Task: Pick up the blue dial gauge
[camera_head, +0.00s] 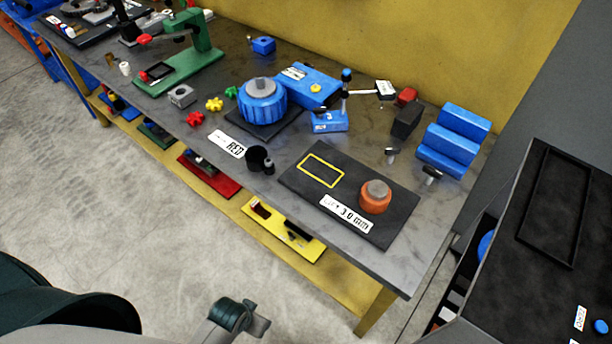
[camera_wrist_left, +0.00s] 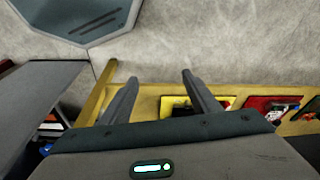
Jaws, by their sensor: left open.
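A blue block (camera_head: 330,121) stands on the grey workbench with a thin upright post, a blue knob on top and an arm carrying a small white-faced part (camera_head: 385,89). This looks like the blue dial gauge on its stand. My left gripper (camera_head: 246,317) is low in the head view, over the floor in front of the bench and well apart from the gauge. In the left wrist view the two fingers (camera_wrist_left: 160,80) are spread with nothing between them. The gauge does not show in that view. My right gripper is not in view.
A dark plate (camera_head: 290,176) with an orange knob (camera_head: 374,198) lies in front of the gauge. A blue round fixture (camera_head: 262,103) stands left, blue steps (camera_head: 454,140) and a black block (camera_head: 407,120) right. The bench's front edge and lower shelf (camera_head: 325,262) lie between gripper and gauge.

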